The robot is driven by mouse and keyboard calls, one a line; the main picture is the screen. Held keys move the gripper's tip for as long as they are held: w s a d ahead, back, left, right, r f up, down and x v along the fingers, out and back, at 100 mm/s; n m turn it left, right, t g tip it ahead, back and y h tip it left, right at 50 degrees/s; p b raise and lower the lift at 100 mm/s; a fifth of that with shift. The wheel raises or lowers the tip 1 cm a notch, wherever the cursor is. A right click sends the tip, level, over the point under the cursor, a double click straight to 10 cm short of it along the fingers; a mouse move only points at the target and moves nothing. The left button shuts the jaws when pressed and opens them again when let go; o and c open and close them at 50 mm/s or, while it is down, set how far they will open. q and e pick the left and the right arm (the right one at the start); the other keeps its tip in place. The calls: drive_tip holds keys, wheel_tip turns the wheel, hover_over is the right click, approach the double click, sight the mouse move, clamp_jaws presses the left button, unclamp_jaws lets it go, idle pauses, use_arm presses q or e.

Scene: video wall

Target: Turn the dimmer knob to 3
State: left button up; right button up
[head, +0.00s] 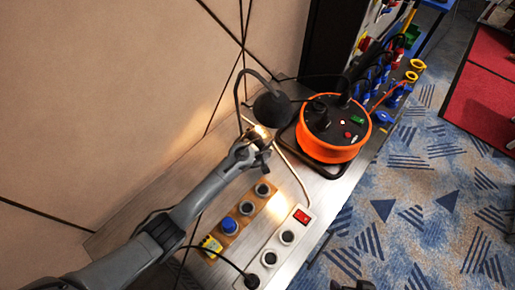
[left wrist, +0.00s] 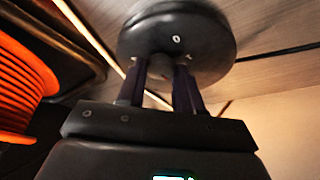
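In the left wrist view a round black body (left wrist: 178,22) with a white "0" mark fills the top centre; I take it to be the dimmer. In the head view the small black lamp base (head: 272,107) stands just beyond my left gripper (head: 262,147). In the left wrist view my left gripper (left wrist: 161,70) has two dark fingers with a narrow gap between them, their tips at the lower edge of the black body. A dark part, perhaps my right gripper (head: 350,284), shows at the bottom edge of the head view.
An orange cable reel (head: 337,153) stands close right of the lamp, and also at left in the wrist view (left wrist: 22,85). A wooden block (head: 245,217) with buttons and a white socket strip (head: 279,245) lie nearer me. Cables cross the bench. The wall is close at left.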

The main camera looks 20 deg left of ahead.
use_arm(q)
drive_tip(key=c, duration=0.5)
drive_tip(key=shift+s+r+m+p, duration=0.15)
drive_tip(key=shift+m+p, duration=0.25)
drive_tip(key=shift+p, duration=0.5)
drive_tip(key=m+p, duration=0.1)
drive_tip(key=m+h+p, duration=0.1)
drive_tip(key=p, duration=0.1)
drive_tip(key=m+h+p, duration=0.1)
drive_tip(key=m+p, duration=0.1)
drive_tip(key=shift+a+r, duration=0.15)
drive_tip(key=shift+a, duration=0.1)
drive_tip(key=shift+m+h+p, duration=0.3)
drive_tip(key=shift+m+p, duration=0.55)
drive_tip(key=shift+m, duration=0.05)
drive_tip(key=shift+a+m+h+p, duration=0.15)
drive_tip(key=shift+m+h+p, duration=0.25)
drive_tip(key=shift+m, duration=0.4)
drive_tip(key=shift+a+f+m+g+h+p, duration=0.15)
drive_tip(key=shift+m+h+p, duration=0.1)
drive_tip(key=shift+m, duration=0.65)
drive_tip(key=shift+d+f+m+g+h+p, duration=0.15)
drive_tip(key=shift+m+h, duration=0.1)
drive_tip(key=shift+m, duration=0.65)
drive_tip(key=shift+a, duration=0.1)
drive_tip(key=o, duration=1.1)
drive_tip(key=shift+c, duration=0.2)
